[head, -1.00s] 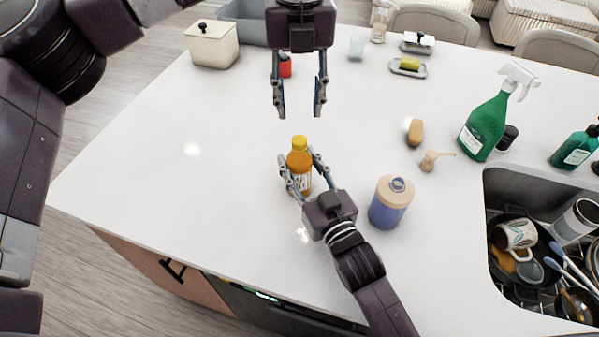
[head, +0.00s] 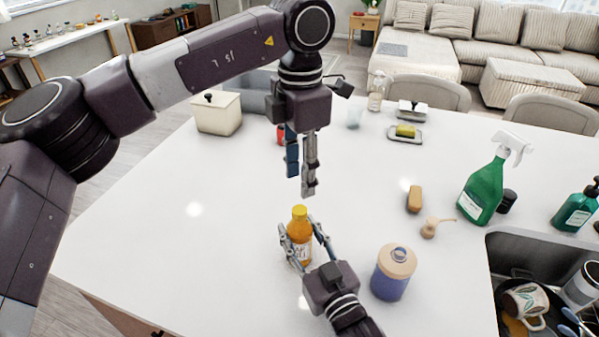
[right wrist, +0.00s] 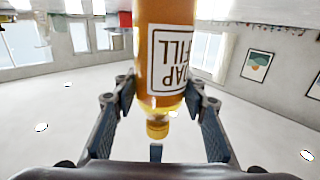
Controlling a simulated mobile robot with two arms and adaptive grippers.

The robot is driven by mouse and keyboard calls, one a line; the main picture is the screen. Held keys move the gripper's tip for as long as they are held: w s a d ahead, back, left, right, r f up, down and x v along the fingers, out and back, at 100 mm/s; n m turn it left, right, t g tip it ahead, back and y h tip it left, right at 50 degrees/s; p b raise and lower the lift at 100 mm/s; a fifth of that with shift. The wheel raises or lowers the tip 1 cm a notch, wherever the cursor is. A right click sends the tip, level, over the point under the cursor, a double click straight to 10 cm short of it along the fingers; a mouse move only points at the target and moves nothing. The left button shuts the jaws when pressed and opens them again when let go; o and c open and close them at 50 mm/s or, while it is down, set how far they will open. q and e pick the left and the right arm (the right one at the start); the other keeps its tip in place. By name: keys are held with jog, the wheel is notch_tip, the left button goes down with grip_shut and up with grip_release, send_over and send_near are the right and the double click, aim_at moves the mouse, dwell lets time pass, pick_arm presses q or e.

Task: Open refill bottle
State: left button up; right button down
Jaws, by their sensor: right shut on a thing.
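The refill bottle (head: 299,226) is a small orange bottle with a yellow cap and a white label. It stands upright on the white counter in the head view. My right gripper (head: 298,232) is shut on its body from the near side, one finger on each side. The right wrist view shows the bottle (right wrist: 170,20) between the fingers, its label lettering upside down. My left gripper (head: 301,182) points down just above and slightly behind the yellow cap in the head view. Its fingers are apart, seen almost edge-on, with nothing between them.
A blue jar with a beige lid (head: 393,272) stands close to the right of my right gripper. A red item (head: 281,134) is behind my left gripper. The counter's left is clear.

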aim_at(300, 209)
pick_arm(q)
jog(key=m, duration=0.3)
jog(key=shift+m, duration=0.3)
jog(key=m, duration=1.1)
jog(key=shift+m, duration=0.4)
jog(key=m, duration=1.1)
jog(key=shift+m, duration=0.3)
jog(key=m, duration=0.4)
jog(key=shift+f+m, duration=0.3)
jog(key=shift+f, duration=3.7)
